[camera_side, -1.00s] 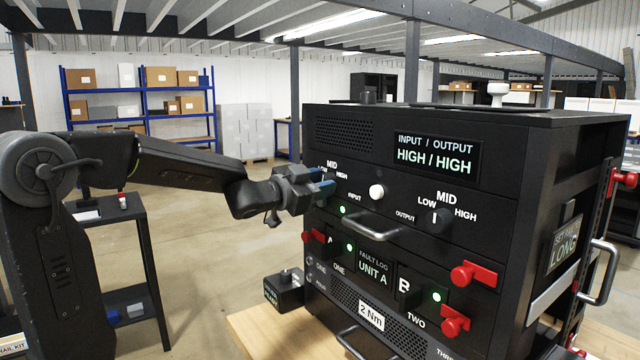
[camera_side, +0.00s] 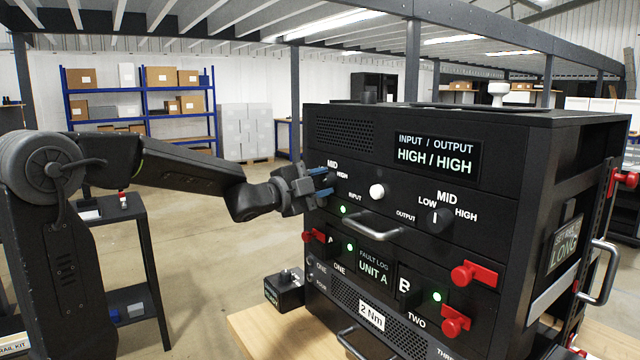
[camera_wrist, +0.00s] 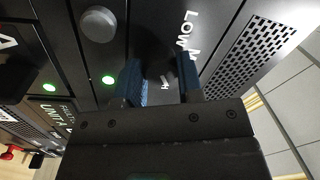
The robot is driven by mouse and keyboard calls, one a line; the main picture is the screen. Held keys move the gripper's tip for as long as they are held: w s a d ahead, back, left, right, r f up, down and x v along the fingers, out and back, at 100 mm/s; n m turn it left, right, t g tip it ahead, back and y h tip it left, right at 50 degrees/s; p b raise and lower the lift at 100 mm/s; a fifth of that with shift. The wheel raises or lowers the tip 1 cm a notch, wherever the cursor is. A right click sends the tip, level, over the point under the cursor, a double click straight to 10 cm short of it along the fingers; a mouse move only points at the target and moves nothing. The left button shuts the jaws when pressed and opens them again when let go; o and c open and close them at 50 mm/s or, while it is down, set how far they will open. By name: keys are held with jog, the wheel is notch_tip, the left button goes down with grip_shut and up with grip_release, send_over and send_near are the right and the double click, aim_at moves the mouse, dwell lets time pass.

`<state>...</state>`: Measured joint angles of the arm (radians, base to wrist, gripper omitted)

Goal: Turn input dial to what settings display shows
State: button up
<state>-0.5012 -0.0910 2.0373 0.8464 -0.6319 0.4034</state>
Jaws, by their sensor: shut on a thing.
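The settings display (camera_side: 436,158) on the rack front reads INPUT / OUTPUT, HIGH / HIGH. My gripper (camera_side: 325,184) is at the rack's upper left, its blue fingers shut on the input dial. In the wrist view the dark input dial (camera_wrist: 154,45) sits between the fingertips, partly hidden, by the LOW lettering. I cannot clearly read where its pointer stands. The output dial (camera_side: 437,219) is to the right, its white mark near upright toward MID.
A white round button (camera_side: 377,191) sits right of my gripper. A drawer handle (camera_side: 372,230) sticks out below. Red latches (camera_side: 473,274) project at the lower right. A small black box (camera_side: 285,291) stands on the wooden bench. Open floor lies behind my arm.

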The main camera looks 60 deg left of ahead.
jog(key=shift+m, duration=0.3)
jog(key=o, duration=0.9)
jog(key=shift+o, duration=0.2)
jog(key=s+f, duration=0.1)
jog(key=s, duration=1.3)
jog(key=shift+d, duration=0.25)
jog(key=shift+w, duration=0.1)
